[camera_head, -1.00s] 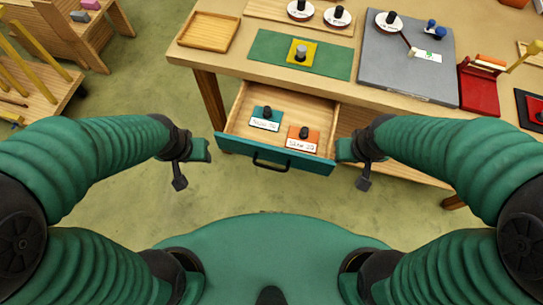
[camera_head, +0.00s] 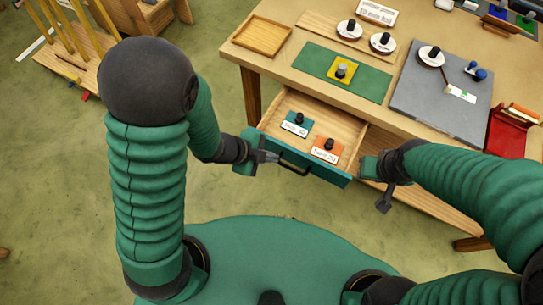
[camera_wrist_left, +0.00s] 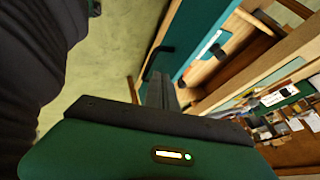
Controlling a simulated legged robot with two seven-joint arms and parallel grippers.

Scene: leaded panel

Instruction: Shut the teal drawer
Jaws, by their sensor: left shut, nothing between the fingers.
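The teal drawer (camera_head: 325,172) stands open under the table, with its dark bar handle (camera_head: 293,169) on the front. Inside lie a teal block (camera_head: 296,124) and an orange block (camera_head: 327,150), each with a dark knob and a white label. My left gripper (camera_head: 270,156) is shut and empty, at the left part of the drawer front, close to the handle. The left wrist view shows its shut fingers (camera_wrist_left: 160,92) beside the teal front (camera_wrist_left: 202,32); I cannot tell whether they touch. My right gripper (camera_head: 368,168) is near the front's right end; its fingers are unclear.
The table (camera_head: 290,62) bears a wooden tray (camera_head: 262,36), a green mat (camera_head: 315,68), a grey board (camera_head: 420,100) and a red holder (camera_head: 508,132). A low wooden rack (camera_head: 75,65) stands at the far left.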

